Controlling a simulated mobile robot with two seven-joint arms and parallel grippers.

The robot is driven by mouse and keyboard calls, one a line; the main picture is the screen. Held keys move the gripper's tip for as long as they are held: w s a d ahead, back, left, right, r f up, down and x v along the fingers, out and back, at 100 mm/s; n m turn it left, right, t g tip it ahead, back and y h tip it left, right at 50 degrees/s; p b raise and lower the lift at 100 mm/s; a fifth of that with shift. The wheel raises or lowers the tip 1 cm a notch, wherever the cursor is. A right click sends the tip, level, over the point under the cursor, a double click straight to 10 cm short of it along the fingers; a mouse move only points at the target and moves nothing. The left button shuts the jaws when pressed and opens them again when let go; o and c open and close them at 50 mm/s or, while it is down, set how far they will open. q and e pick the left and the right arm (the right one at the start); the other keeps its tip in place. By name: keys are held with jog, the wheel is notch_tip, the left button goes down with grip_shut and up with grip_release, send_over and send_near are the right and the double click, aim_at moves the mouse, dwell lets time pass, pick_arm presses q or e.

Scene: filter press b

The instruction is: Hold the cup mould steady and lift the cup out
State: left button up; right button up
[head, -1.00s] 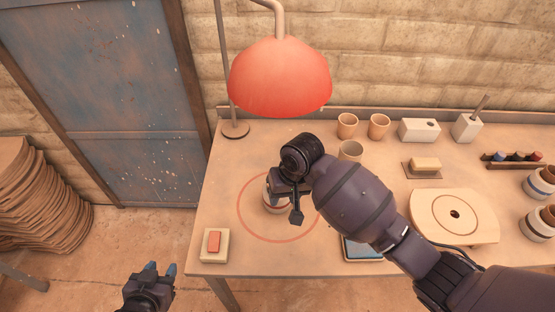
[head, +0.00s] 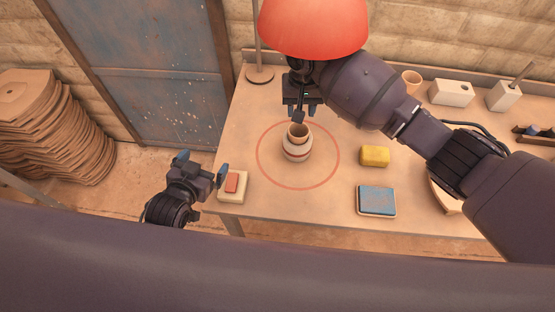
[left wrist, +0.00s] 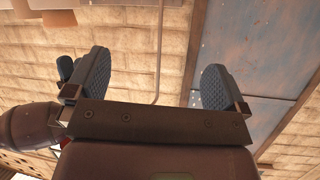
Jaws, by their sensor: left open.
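The cup mould (head: 297,152), pale with a reddish band, stands upright inside the red circle on the table. The tan cup (head: 298,130) shows above the mould's top, its open rim up; how deep it sits is unclear. My right gripper (head: 300,108) is just behind and above the cup, fingers down; whether it touches the cup or is open is unclear. My left gripper (head: 203,165) is open and empty off the table's left edge, apart from the mould.
A block with a red top (head: 232,186) sits at the table's left corner beside my left gripper. A yellow sponge (head: 375,156) and a blue-topped tray (head: 376,200) lie right of the circle. The red lamp shade (head: 313,25) hangs over the back.

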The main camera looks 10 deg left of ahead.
pick_arm(q)
jog(key=w+d+r+m+h, duration=0.4)
jog(key=w+d+m, duration=0.2)
jog(key=d, duration=0.5)
jog(key=m+g+h, duration=0.1)
jog(key=m+g, duration=0.1)
jog(key=m, duration=1.3)
send_over(291, 151)
jog(key=s+a, duration=0.1)
jog(key=s, duration=0.4)
notch_tip(291, 151, down, 2)
jog(key=s+f+m, duration=0.1)
jog(key=f+m, duration=0.1)
jog(key=m, duration=0.1)
jog(key=s+a+f+m, duration=0.1)
jog(key=f+m, duration=0.1)
jog(key=m, duration=0.2)
jog(key=f+m, duration=0.2)
jog(key=m, duration=0.2)
jog(key=shift+s+a+f+y, duration=0.1)
jog(key=shift+s+a+y, duration=0.05)
jog(key=shift+s+y, duration=0.25)
jog(key=shift+s+a+f+m, duration=0.15)
jog(key=shift+f+m, duration=0.05)
jog(key=shift+m, duration=0.6)
jog(key=m, duration=0.3)
jog(key=shift+w+a+m+t+y, duration=0.3)
jog(key=shift+a+m+t, duration=0.1)
jog(key=shift+x, duration=5.35)
jog(key=shift+w, duration=0.1)
